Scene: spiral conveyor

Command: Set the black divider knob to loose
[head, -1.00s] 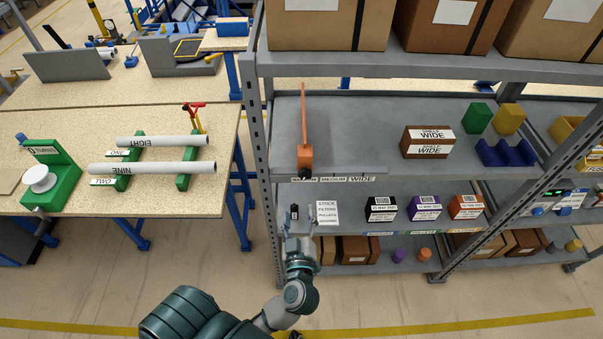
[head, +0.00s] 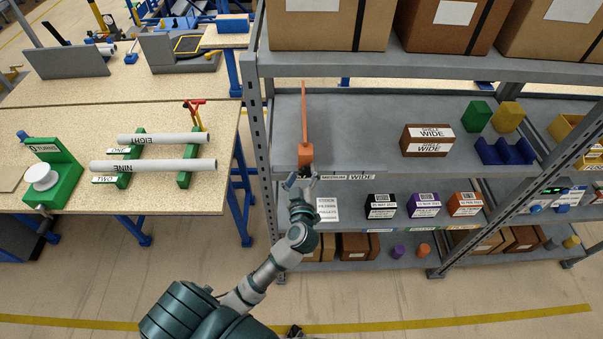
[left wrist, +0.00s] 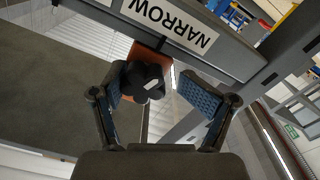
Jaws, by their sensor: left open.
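The black divider knob (left wrist: 146,82) sits on the front of the orange divider base, at the shelf's front edge. In the left wrist view it is between my open left gripper's fingers (left wrist: 160,112), nearer the left finger, with a pale mark on its face. I cannot tell whether a finger touches it. In the head view the orange divider (head: 304,125) stands upright on the shelf, and my left gripper (head: 300,182) is just below its base, hiding the knob. My right gripper is not in view.
The shelf edge carries labels: NARROW (left wrist: 172,22) close above the knob in the wrist view, MEDIUM and WIDE (head: 362,177) in the head view. A brown SHELF WIDE box (head: 428,140) stands to the right. The lower shelf holds several small labelled boxes. A metal post (head: 262,150) rises on the left.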

